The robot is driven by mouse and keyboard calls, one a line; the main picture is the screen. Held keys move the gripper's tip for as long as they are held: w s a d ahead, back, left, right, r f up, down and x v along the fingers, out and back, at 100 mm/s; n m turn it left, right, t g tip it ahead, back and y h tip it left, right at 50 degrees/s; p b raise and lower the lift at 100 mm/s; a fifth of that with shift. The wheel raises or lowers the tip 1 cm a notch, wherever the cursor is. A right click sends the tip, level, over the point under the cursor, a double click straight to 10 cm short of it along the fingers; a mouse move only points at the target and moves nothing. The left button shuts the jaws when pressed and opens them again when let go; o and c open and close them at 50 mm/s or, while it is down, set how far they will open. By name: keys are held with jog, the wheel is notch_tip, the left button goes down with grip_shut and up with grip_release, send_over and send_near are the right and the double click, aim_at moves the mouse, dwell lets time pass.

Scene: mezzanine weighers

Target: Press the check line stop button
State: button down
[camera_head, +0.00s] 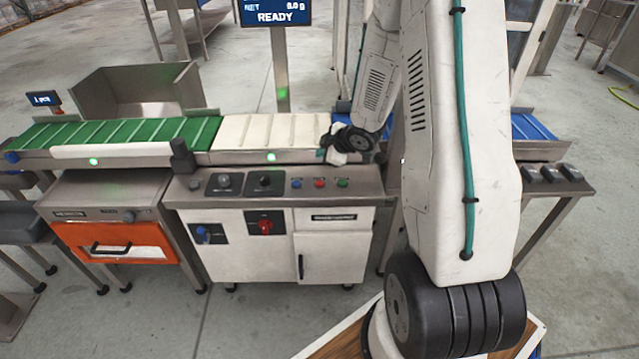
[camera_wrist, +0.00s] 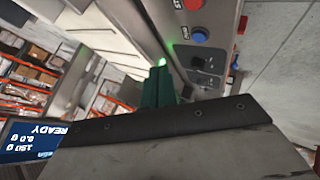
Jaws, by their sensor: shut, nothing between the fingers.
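A red button (camera_head: 319,183) sits on the sloped grey control panel (camera_head: 365,187), between a blue button (camera_head: 297,183) and a green button (camera_head: 342,183).
Black knob plates (camera_head: 224,183) sit left of the buttons. A red rotary switch (camera_head: 265,226) is on the cabinet front. The green belt (camera_head: 120,133) and white belt (camera_head: 265,130) run behind the panel. A display (camera_head: 275,12) reading READY stands behind. Floor in front is clear.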

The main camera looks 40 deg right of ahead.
aim_at(322, 185)
jog(key=shift+f, duration=4.35)
jog(key=shift+f, duration=0.15)
jog(key=shift+f, duration=0.3)
jog(key=shift+f, duration=0.4)
jog(key=shift+r, duration=0.85)
